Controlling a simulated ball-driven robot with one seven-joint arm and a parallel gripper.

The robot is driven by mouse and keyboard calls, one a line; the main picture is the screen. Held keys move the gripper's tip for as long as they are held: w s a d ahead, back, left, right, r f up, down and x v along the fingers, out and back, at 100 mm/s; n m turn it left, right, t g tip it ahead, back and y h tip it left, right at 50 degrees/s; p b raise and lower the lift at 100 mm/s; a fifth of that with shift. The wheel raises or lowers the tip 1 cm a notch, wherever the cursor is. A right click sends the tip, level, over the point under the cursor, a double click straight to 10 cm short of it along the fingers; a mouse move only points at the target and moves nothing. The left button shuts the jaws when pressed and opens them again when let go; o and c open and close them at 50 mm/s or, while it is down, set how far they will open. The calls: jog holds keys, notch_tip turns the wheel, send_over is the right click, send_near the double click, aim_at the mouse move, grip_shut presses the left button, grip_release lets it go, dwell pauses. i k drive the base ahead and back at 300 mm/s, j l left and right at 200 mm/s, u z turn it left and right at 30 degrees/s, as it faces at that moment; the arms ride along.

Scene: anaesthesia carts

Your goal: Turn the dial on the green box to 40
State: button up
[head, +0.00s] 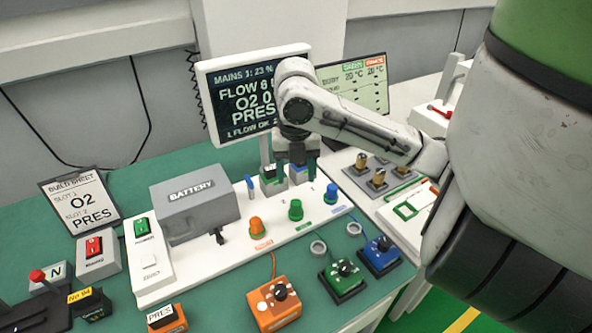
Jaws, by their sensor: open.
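The green box (340,284) sits on the green bench mat at the lower middle right, in front of the white panel. Its black dial (345,268) is on the top face; the pointer and scale are too small to read. The right-hand screen (352,84) shows a green-headed column and an orange-headed column, both reading 20 °C. My gripper (297,172) is open and points down over the back of the white panel, well behind the green box. The arm partly covers that screen. Small modules between and below the fingers are partly hidden.
A blue box (380,255) stands close at the green box's right, and an orange box (274,303) at its left. Green (295,210), orange (257,228) and blue (331,194) knobs rise from the panel behind. A grey battery case (195,203) stands left.

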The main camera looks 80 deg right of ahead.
aim_at(345, 268)
jog(key=k, duration=1)
